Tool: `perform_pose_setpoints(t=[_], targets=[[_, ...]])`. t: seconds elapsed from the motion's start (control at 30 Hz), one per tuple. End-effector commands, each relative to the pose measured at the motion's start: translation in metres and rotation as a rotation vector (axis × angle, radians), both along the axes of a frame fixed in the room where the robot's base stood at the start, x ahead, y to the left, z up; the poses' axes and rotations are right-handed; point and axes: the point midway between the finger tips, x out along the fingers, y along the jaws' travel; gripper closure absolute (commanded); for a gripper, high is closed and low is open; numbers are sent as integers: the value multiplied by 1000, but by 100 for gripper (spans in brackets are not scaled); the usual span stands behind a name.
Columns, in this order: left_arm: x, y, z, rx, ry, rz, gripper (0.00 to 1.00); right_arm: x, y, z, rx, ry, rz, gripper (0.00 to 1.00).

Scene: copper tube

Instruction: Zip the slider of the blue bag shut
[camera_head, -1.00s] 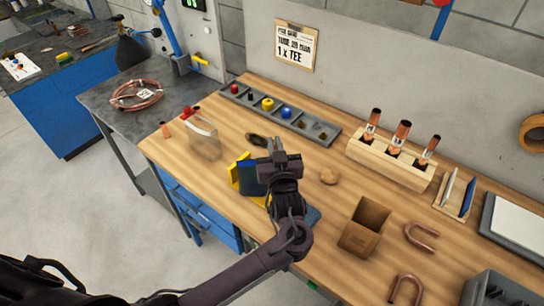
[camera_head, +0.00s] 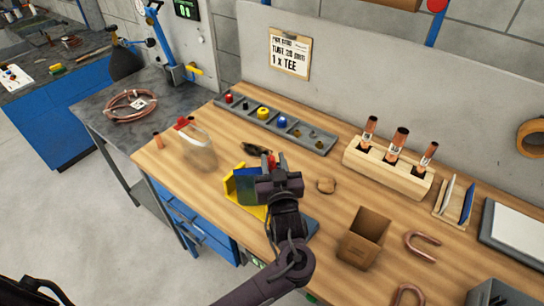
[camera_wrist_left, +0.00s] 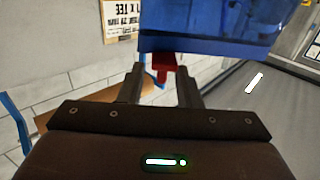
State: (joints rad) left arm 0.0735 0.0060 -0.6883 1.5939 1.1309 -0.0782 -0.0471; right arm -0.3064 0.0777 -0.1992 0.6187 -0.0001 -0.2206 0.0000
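The blue bag (camera_head: 246,187) stands upright by a yellow stand (camera_head: 229,184) at the front-left of the bench. A small red piece, seemingly its slider (camera_head: 271,160), shows at my left gripper (camera_head: 274,170). In the left wrist view the blue bag (camera_wrist_left: 205,28) hangs across the top. The red slider (camera_wrist_left: 163,66) lies between the fingertips of my left gripper (camera_wrist_left: 161,75). The fingers are apart, with a gap visible on the slider's left side. I cannot tell whether the right finger touches it. My right gripper is not in view.
A clear bag with a red top (camera_head: 199,152) stands to the left. A parts tray (camera_head: 300,132) and a wooden tube rack (camera_head: 385,172) are behind. A cardboard box (camera_head: 364,238) and copper bends (camera_head: 421,246) lie to the right.

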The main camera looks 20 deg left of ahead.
Motion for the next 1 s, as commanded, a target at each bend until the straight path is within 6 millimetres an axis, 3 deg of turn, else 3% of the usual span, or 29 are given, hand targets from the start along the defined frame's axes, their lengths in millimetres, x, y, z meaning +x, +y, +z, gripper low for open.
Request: perform_pose_setpoints(t=[0.1,0.3,1.0], targets=[[-20,-10,-4,-5,2,-1,69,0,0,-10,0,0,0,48],[-40,-19,-1,-2,0,-1,69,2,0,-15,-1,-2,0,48],[-43,-21,0,0,1,0,69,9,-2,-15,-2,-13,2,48]])
